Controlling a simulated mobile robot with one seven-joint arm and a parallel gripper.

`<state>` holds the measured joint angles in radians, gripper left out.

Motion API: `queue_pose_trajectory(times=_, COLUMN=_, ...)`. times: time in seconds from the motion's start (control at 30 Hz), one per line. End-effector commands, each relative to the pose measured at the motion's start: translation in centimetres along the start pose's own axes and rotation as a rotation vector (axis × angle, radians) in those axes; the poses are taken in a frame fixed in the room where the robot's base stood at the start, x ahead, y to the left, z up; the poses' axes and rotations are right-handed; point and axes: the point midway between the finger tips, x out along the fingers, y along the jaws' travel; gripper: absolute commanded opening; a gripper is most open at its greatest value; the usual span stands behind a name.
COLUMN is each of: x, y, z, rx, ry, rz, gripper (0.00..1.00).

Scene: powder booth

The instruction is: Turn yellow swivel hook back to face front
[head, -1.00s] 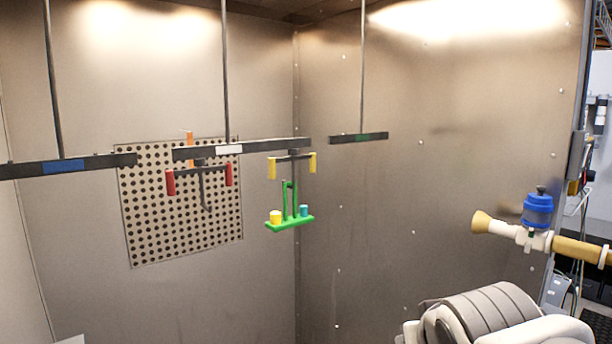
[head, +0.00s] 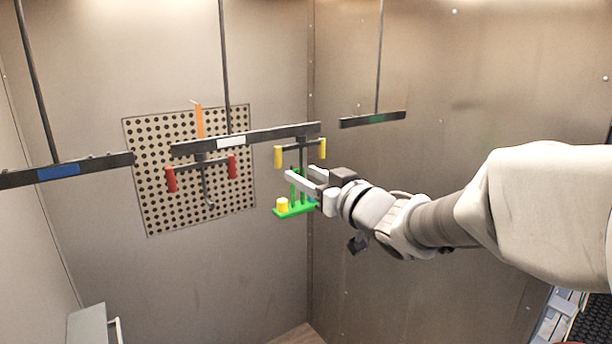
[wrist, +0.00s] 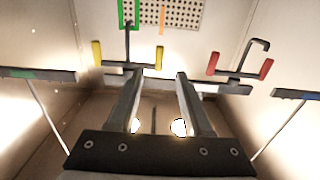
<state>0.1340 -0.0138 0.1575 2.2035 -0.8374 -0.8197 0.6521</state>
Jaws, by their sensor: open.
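The yellow swivel hook (head: 278,157) has a dark crossbar with a yellow handle at each end, and hangs under the right end of the white-labelled bar (head: 231,142). A green carrier (head: 294,211) with a yellow cylinder (head: 282,204) hangs below it, partly hidden by my gripper. My gripper (head: 304,177) is open and empty, just below the hook in the head view. In the wrist view the scene is upside down: the hook's handle (wrist: 97,54) is at left, and my open fingers (wrist: 160,72) point towards the bar. I cannot tell whether they touch anything.
A red-handled hook (head: 171,179) hangs from the same bar, at left. Blue-labelled (head: 62,172) and green-labelled (head: 378,119) bars hang to either side. A perforated panel (head: 150,205) is on the back wall. The space below the red hook looks clear.

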Motion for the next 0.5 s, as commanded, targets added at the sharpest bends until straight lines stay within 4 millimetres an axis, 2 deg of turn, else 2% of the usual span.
queue_pose_trajectory(times=0.3, x=5.9, y=0.0, z=0.2, rx=0.002, ry=0.0, rz=0.0, gripper=0.5)
queue_pose_trajectory(times=0.5, x=9.0, y=0.0, z=0.1, rx=0.001, ry=0.0, rz=0.002, gripper=0.5)
